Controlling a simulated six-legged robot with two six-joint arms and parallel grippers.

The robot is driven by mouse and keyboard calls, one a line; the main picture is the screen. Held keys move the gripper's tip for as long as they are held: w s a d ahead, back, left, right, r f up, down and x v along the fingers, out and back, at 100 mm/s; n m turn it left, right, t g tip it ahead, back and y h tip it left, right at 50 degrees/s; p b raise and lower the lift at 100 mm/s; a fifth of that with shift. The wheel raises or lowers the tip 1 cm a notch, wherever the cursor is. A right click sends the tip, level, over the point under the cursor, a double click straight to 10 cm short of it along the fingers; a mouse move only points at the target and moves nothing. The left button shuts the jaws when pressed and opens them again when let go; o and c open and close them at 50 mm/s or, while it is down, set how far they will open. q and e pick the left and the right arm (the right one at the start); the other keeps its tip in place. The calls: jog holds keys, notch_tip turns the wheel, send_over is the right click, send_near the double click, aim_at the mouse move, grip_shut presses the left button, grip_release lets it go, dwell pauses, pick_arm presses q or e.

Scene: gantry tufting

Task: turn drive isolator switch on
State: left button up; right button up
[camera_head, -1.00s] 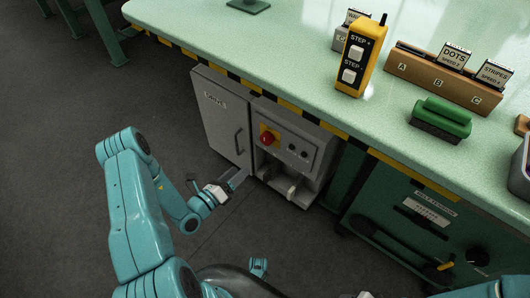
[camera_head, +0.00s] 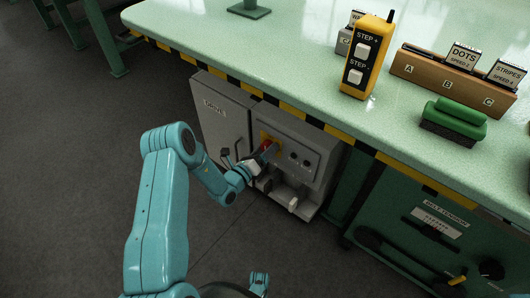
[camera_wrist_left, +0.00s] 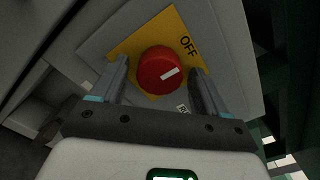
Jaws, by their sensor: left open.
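The drive isolator switch is a red round knob (camera_wrist_left: 163,72) with a white mark, on a yellow plate (camera_wrist_left: 140,38) lettered OFF at its upper right. The white mark slants up toward the OFF lettering. My left gripper (camera_wrist_left: 160,75) is open, with one finger on each side of the knob; I cannot tell whether they touch it. It also shows in the head view (camera_head: 263,155).
The green table (camera_head: 230,50) with a black and yellow edge overhangs the cabinet. On it stand a yellow STEP pendant (camera_head: 362,60), a wooden card holder (camera_head: 440,78) and a green brush (camera_head: 454,120). A belt tension panel (camera_head: 435,225) is at the right. Floor at left is clear.

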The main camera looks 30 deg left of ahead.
pick_arm(q)
jog(key=shift+c, duration=0.2)
jog(key=c, duration=1)
jog(key=shift+m, duration=0.4)
jog(key=m+p, duration=0.1)
jog(key=m, duration=0.3)
jog(key=m+p, duration=0.1)
jog(key=m, duration=1.2)
jog(key=shift+a+p, duration=0.2)
jog(key=shift+p, duration=0.1)
